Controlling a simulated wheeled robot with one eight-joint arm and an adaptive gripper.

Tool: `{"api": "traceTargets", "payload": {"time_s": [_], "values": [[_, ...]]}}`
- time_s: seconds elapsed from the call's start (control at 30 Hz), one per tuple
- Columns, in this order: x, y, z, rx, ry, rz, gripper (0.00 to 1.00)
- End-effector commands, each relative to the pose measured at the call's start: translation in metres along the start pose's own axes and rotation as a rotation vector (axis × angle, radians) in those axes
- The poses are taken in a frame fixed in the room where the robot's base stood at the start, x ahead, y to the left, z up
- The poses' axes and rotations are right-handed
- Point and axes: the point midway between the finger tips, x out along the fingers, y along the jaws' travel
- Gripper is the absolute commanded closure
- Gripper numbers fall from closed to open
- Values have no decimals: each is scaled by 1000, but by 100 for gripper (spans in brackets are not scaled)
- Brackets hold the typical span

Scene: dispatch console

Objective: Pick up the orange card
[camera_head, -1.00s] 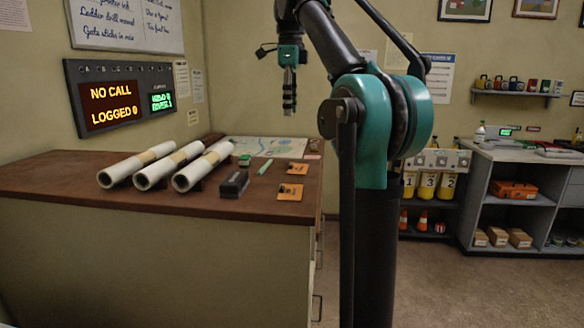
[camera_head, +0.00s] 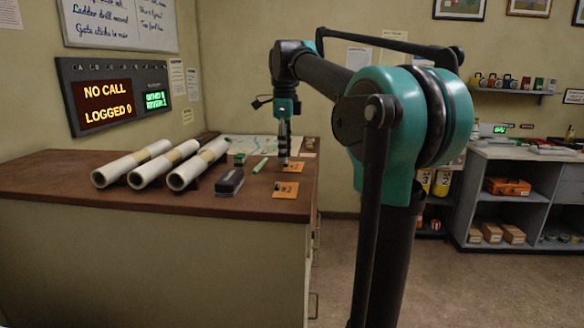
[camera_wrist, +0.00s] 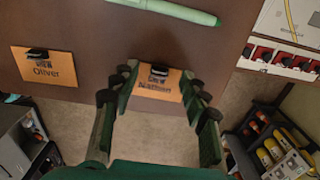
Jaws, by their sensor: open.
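Two orange cards lie on the brown desktop near its right edge. The nearer card (camera_head: 285,191) is at the left of the wrist view, where it reads "Oliver" (camera_wrist: 44,68). The farther card (camera_head: 295,168) shows between my fingers in the wrist view (camera_wrist: 170,90); its printed name is partly hard to read. Each card has a small black piece at its top. My gripper (camera_head: 284,163) is open and empty, above the farther card, with fingers on either side of it in the wrist view (camera_wrist: 160,80). The exact height gap cannot be told.
A green marker (camera_head: 261,165) and a dark block (camera_head: 229,182) lie left of the cards. Several rolled white papers (camera_head: 187,172) lie farther left. A map sheet (camera_head: 250,147) lies behind. The desk (camera_head: 130,205) ends just right of the cards.

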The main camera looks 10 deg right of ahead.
Motion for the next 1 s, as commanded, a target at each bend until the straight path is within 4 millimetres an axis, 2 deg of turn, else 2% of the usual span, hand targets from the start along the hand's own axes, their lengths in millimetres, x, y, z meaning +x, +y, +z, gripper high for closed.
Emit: {"api": "traceTargets", "payload": {"time_s": [0.17, 0.4, 0.7, 1.0], "values": [[17, 0, 0, 0, 0, 0, 55], [19, 0, 0, 0, 0, 0, 55], [18, 0, 0, 0, 0, 0, 91], [18, 0, 0, 0, 0, 0, 93]]}}
